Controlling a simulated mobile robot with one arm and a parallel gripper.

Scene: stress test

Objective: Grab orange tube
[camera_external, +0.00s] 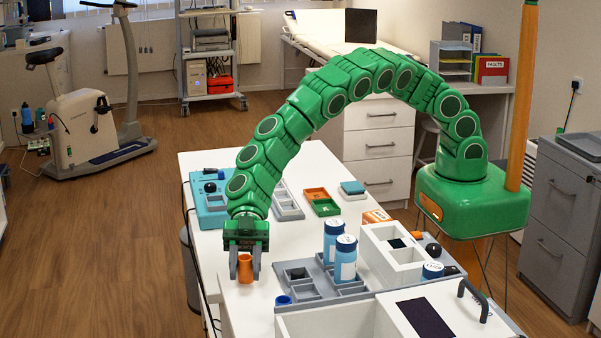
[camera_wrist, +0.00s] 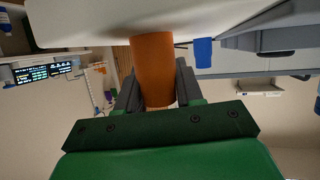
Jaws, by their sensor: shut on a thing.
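The orange tube (camera_external: 245,268) is between the two grey fingers of my gripper (camera_external: 245,272), near the left edge of the white table. In the wrist view the orange tube (camera_wrist: 153,68) fills the space between the dark fingers of my gripper (camera_wrist: 157,88), which are shut on it. The tube looks upright in the external view. I cannot tell whether its bottom touches the table top.
On the white table (camera_external: 215,165), a grey tray (camera_external: 355,289) with compartments stands right of my gripper, holding blue-and-white bottles (camera_external: 345,262). A small blue cup (camera_external: 284,301) is near the tray's front left. A teal device (camera_external: 208,200) stands behind my gripper.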

